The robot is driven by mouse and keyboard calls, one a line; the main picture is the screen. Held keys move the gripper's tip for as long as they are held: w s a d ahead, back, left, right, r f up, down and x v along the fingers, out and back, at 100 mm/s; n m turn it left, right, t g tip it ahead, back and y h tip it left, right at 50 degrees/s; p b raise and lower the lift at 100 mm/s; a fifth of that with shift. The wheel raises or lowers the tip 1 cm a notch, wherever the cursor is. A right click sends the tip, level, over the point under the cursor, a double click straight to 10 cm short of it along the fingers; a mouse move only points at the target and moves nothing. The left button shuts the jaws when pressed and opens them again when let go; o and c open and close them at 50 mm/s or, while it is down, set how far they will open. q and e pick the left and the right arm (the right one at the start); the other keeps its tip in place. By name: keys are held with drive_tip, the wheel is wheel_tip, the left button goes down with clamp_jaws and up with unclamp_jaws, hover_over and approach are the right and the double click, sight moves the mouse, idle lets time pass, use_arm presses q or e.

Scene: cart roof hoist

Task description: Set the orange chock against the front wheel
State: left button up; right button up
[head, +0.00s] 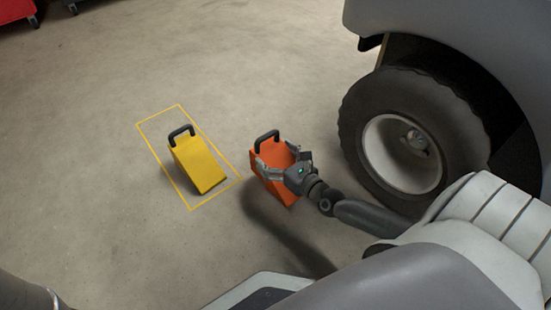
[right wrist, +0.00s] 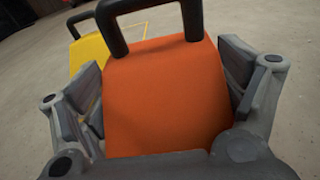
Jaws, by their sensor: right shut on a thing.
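The orange chock (head: 269,180) is a wedge with a black handle, to the left of the front wheel (head: 404,140) in the head view, with a gap of bare floor between them. My right gripper (head: 278,170) is shut on the orange chock, its fingers on both sides of the body. In the right wrist view the orange chock (right wrist: 168,95) fills the space between the fingers, handle at the top. I cannot tell whether its underside touches the floor. My left gripper is not in view.
A yellow chock (head: 198,163) with a black handle stands inside a yellow floor outline (head: 163,169) to the left. The grey vehicle body (head: 470,32) overhangs the wheel. A red object (head: 16,11) is at the far left corner. The floor between is clear.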

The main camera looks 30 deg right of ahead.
sight(275, 163)
wheel_tip(275, 163, down, 3)
drive_tip(key=shift+w+f+b, duration=0.15)
drive_tip(key=shift+b, duration=0.9)
drive_tip(key=shift+d, duration=0.1)
drive_tip(key=o, duration=1.7)
